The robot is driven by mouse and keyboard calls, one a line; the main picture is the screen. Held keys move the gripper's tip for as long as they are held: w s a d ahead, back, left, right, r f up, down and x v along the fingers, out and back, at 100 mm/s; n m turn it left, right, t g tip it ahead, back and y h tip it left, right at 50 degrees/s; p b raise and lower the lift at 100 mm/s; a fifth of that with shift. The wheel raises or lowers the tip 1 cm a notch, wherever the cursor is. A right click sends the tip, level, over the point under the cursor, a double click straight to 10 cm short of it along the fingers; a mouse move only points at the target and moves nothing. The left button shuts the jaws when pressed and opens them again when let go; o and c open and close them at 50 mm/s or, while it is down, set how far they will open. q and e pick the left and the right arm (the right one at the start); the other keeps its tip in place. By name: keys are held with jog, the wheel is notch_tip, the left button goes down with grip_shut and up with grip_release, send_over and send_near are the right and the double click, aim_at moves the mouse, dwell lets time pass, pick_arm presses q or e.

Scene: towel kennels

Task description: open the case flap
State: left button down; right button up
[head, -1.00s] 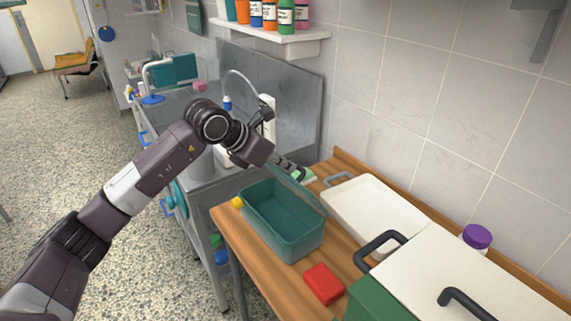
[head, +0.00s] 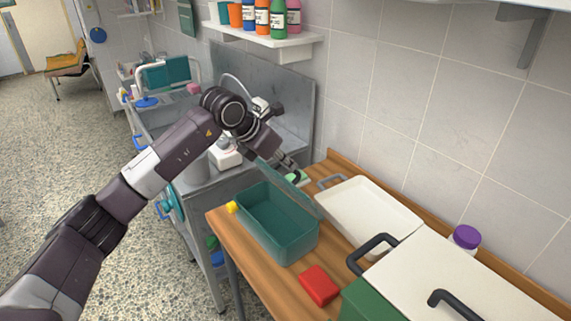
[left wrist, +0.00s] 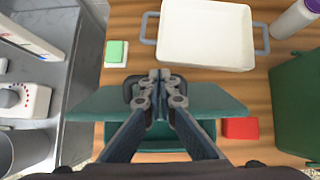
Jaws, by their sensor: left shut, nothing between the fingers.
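The teal case (head: 278,238) sits open-topped on the wooden bench, its inside visible and empty. Its see-through teal flap (head: 309,200) stands raised and tilted along the far long side of the case. In the left wrist view the flap (left wrist: 212,98) spans the picture, with a dark loop handle (left wrist: 129,88) at its middle edge. My left gripper (head: 291,172) is at the flap's far side, shut and empty. In the left wrist view its fingertips (left wrist: 160,76) meet beside the handle; whether they touch it is unclear. My right gripper is not in view.
A white tray (head: 368,214) lies behind the case. A red block (head: 319,286) lies in front at the right. A green-and-white sponge (left wrist: 117,53) is near the handle. A white-lidded green box (head: 470,275) stands at right; a steel sink unit is at left.

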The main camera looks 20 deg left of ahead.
pick_arm(q)
jog(key=shift+w+d+b, duration=0.4)
jog(key=shift+w+d, duration=0.3)
jog(key=shift+w, duration=0.3)
jog(key=shift+w+d+b, duration=0.4)
jog(key=shift+w+d, duration=0.3)
jog(key=shift+w, duration=0.3)
